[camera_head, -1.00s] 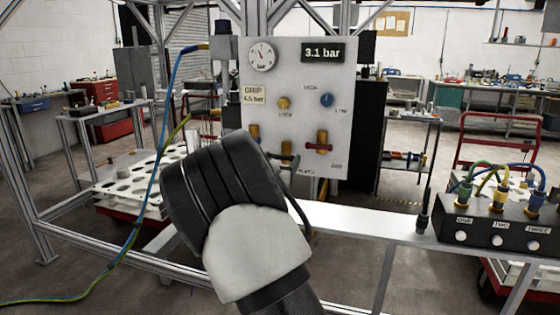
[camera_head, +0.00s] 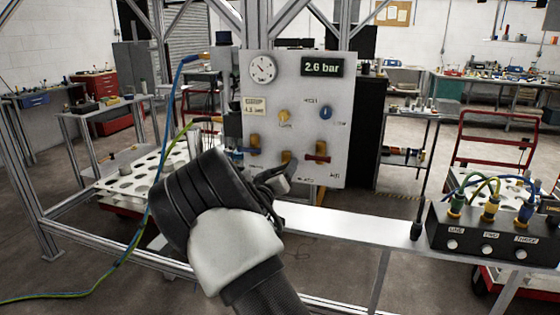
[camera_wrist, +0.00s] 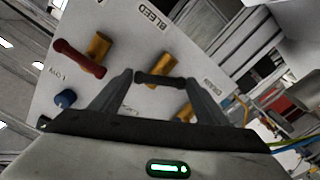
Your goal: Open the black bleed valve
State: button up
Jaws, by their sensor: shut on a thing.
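The black bleed valve is on the lower part of the white panel (camera_head: 300,75), with a brass body (camera_head: 287,157). Its black handle (camera_wrist: 156,79) shows between my fingertips in the wrist view, tilted at a different angle from the red handle beside it. My gripper (camera_head: 275,181) is shut on this black handle. In the head view the fingers partly cover the handle. A BLEED label (camera_wrist: 138,15) shows upside down on the panel in the wrist view. The display (camera_head: 321,67) reads 2.6 bar, above right of the valve, beside a round dial gauge (camera_head: 262,69).
The red-handled valve (camera_head: 317,158) sits close on the right of the black one. A brass valve with a blue handle (camera_head: 246,150) is on its left. A yellow knob (camera_head: 284,116) and blue knob (camera_head: 326,112) sit above. A black box (camera_head: 480,238) with cables stands at right.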

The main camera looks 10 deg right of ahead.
jog(key=n+p, duration=0.4)
jog(key=n, duration=0.1)
jog(key=shift+r+n, duration=0.1)
jog(key=shift+n, duration=0.3)
jog(key=n+p, duration=0.2)
jog(key=n, duration=0.4)
jog(key=shift+f, duration=0.2)
jog(key=o, duration=0.8)
jog(key=v, duration=1.7)
jog(key=shift+s+a, duration=0.15)
jog(key=shift+s, duration=0.05)
